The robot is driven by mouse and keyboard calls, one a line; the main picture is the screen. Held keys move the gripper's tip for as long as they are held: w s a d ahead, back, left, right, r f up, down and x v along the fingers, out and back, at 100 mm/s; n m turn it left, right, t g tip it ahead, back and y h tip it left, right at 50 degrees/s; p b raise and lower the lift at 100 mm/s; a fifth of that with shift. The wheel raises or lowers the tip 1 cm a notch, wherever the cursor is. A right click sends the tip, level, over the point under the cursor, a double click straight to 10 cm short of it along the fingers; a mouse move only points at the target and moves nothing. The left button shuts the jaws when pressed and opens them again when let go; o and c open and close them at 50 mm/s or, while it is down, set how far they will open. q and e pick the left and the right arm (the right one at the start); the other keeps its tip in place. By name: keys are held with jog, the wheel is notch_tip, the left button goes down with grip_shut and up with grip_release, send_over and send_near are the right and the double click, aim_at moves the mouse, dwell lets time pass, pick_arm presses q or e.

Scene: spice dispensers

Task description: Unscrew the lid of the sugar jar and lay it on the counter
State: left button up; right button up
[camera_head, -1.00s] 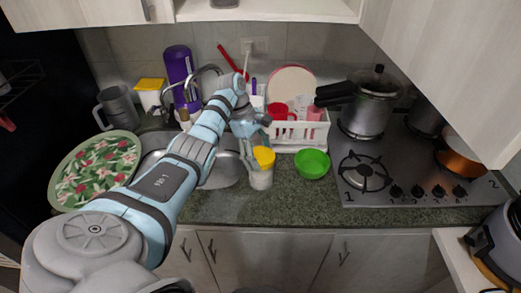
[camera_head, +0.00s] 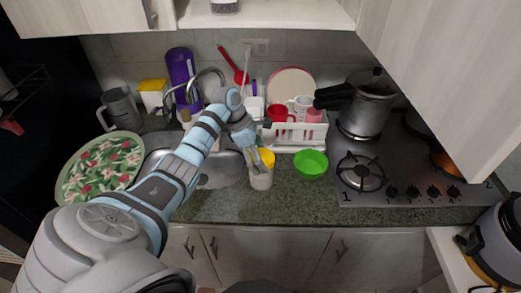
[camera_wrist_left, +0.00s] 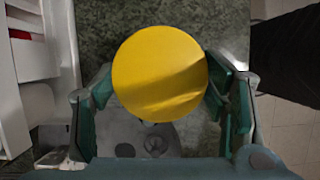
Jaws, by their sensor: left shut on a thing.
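The sugar jar (camera_head: 262,180) is a pale jar standing upright on the counter (camera_head: 235,207), just left of the green bowl. Its yellow lid (camera_head: 268,157) is at the top of the jar, and I see no gap between them. My left gripper (camera_head: 258,160) is at the lid, partly in front of it. In the left wrist view the round lid (camera_wrist_left: 160,73) sits between the left gripper's (camera_wrist_left: 162,95) two green-padded fingers, which are shut on it. The lid hides the jar body there. My right gripper is not in view.
A green bowl (camera_head: 311,165) stands right of the jar. A white dish rack (camera_head: 299,143) with cups is behind it. The sink (camera_head: 221,170) is to the left, the stove (camera_head: 385,190) to the right. The front counter strip is clear.

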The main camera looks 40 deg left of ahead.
pick_arm(q)
jog(key=n+y, duration=0.1)
jog(key=n, duration=0.2)
jog(key=n+t, duration=0.1)
jog(key=n, duration=0.2)
jog(key=shift+s+d+t+y, duration=0.1)
jog(key=shift+d+t+y, duration=0.05)
jog(key=shift+t+y, duration=0.2)
jog(key=n+y, duration=0.1)
jog(key=n, duration=0.1)
jog(key=shift+r+n, duration=0.1)
jog(key=shift+n, duration=0.3)
jog(key=shift+d+n+y, duration=0.15)
jog(key=shift+n+y, duration=0.3)
jog(key=shift+n, duration=0.65)
jog(key=n+y, duration=0.1)
jog(key=n, duration=0.2)
jog(key=o, duration=1)
